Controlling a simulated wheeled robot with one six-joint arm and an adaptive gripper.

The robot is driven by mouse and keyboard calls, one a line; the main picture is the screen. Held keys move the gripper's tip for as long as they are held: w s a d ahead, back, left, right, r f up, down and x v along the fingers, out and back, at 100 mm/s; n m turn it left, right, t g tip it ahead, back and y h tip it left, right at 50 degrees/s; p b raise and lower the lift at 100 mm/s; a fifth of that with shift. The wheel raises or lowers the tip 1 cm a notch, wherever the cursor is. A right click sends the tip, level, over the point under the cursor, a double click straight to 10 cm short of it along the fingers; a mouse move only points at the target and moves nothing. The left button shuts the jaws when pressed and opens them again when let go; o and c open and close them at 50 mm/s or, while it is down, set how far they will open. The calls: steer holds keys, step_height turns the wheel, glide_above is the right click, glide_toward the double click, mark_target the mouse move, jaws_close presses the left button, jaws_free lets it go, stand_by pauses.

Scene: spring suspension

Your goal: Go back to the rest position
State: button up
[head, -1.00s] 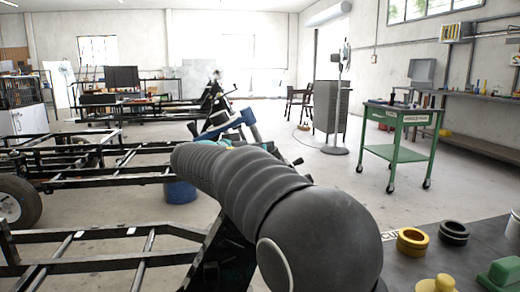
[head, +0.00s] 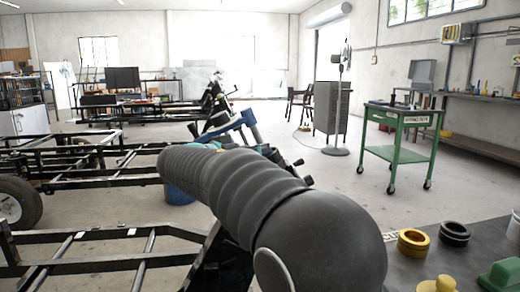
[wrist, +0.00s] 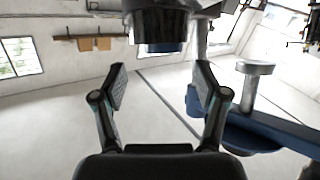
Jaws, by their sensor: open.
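My gripper (wrist: 161,72) shows in the wrist view with its two fingers spread apart and nothing between them. A dark cylinder (wrist: 161,25) with a bluish lower end hangs at the top of that view, beyond the fingertips and apart from them. A blue arm part (wrist: 270,120) lies to the right of the right finger, with a grey metal cylinder (wrist: 252,80) beside it. Behind the arm, a blue suspension arm (head: 230,127) shows on a black frame.
Black vehicle frames (head: 100,262) fill the left. A blue drum (head: 178,195) stands behind my arm. A dark table at lower right holds a yellow ring (head: 413,242), a black ring (head: 454,233) and a green block (head: 503,273). A green cart (head: 398,155) stands on open floor.

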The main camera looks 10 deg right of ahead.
steer(key=f+v, duration=0.1)
steer(key=v, duration=0.8)
steer(key=s+f+n+g+y, duration=0.2)
steer(key=s+f+n+y, duration=0.3)
steer(key=f, duration=0.4)
steer(key=s+f+n+g+y, duration=0.2)
steer(key=s+f+n, duration=0.1)
steer(key=f+n, duration=0.4)
steer(key=s+d+f+m+y, duration=0.1)
steer(key=s+d+y, duration=0.1)
steer(key=s, duration=0.6)
steer(key=s+d+f+m+y+p, duration=0.1)
steer(key=s+d+f+y, duration=0.1)
steer(key=s+d, duration=0.3)
steer(key=s+d+f+m+y+p, duration=0.1)
steer(key=s+d+m+y, duration=0.1)
steer(key=s, duration=0.9)
steer(key=shift+s+d+f+g+y, duration=0.3)
steer(key=shift+d+y, duration=0.2)
steer(key=shift+d, duration=0.25)
